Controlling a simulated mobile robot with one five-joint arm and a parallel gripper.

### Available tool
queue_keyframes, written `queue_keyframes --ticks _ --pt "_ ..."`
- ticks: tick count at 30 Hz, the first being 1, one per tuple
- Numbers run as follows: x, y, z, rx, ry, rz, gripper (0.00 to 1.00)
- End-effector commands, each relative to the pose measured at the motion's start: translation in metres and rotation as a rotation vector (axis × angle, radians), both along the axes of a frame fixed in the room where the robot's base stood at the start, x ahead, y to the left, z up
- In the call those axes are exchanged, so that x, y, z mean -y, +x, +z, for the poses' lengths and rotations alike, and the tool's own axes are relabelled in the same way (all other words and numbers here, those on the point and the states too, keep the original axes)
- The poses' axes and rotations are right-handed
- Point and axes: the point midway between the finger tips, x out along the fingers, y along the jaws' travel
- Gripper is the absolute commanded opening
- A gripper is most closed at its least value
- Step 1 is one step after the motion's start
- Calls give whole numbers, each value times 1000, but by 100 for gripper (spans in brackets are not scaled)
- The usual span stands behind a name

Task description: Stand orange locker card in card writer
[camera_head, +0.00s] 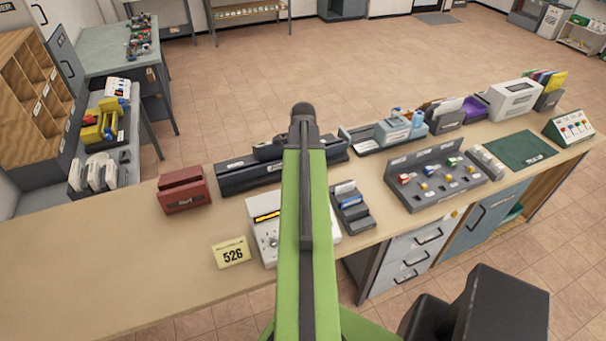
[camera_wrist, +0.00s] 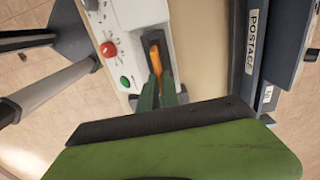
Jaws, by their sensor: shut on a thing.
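The card writer (camera_head: 262,232) is a white box on the counter, partly hidden behind my green arm in the head view. In the wrist view the white card writer (camera_wrist: 143,14) shows a red button, a green button and a dark slot. My gripper (camera_wrist: 160,84) is shut on the orange locker card (camera_wrist: 165,66). The card is seen nearly edge-on between the green fingers, over the dark slot area. I cannot tell how deep its lower edge sits in the slot.
A dark card holder (camera_head: 352,208) is close on the right, and a long dark tray (camera_head: 248,174) is behind. The counter's left part is clear.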

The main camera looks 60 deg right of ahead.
Motion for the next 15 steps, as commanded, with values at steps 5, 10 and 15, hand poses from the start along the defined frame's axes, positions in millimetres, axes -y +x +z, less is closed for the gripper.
queue_keyframes --ticks 5,10,15 --pt "0 1 -4 0 0 1 0" --pt "-1 1 -4 0 0 1 0" --pt "-1 1 -6 0 0 1 0"
